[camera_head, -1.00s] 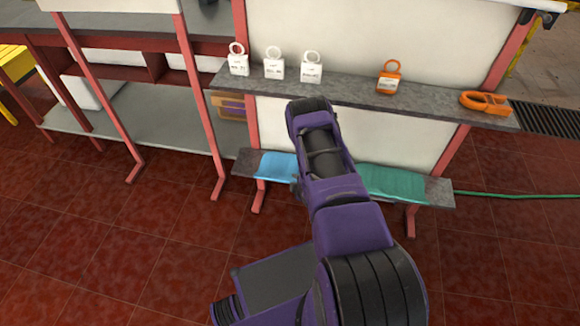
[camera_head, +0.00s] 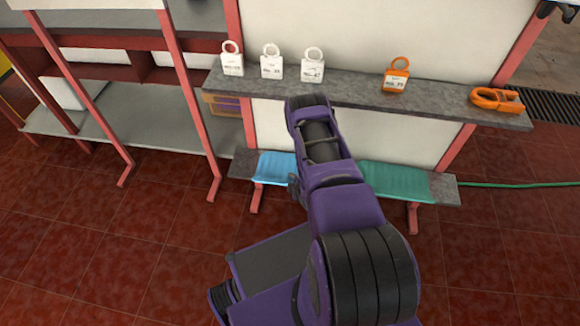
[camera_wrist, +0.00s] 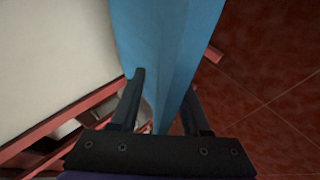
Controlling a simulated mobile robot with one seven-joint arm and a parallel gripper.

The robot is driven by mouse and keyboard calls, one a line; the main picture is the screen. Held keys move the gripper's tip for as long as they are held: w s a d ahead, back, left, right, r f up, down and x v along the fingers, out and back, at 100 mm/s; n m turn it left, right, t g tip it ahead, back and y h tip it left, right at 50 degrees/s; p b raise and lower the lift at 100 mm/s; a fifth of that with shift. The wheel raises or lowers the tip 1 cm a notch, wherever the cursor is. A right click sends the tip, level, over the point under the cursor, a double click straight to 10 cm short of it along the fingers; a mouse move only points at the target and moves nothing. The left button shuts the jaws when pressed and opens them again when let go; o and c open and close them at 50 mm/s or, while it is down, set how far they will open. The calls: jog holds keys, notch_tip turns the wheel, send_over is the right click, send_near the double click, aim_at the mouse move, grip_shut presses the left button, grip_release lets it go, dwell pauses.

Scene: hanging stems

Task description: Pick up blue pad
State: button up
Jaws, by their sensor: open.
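The blue pad (camera_head: 273,168) lies on the low grey shelf, left of my arm, and its right part is hidden behind the arm. In the wrist view the blue pad (camera_wrist: 170,40) runs from the top edge down between my fingers. My gripper (camera_wrist: 164,80) is open, with one finger at each side of the pad. I cannot tell whether either finger touches it. In the head view my gripper is mostly hidden by my arm, close to the pad.
A green pad (camera_head: 395,181) lies on the same shelf, right of my arm. The upper grey shelf (camera_head: 350,92) holds several white and orange tagged items. A red-framed rack (camera_head: 120,130) stands at left. Red tiled floor is clear in front.

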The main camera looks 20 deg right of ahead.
jog(key=shift+w+f, duration=0.2)
jog(key=shift+w, duration=0.05)
jog(key=shift+s, duration=0.1)
grip_shut()
jog(key=shift+r, duration=0.25)
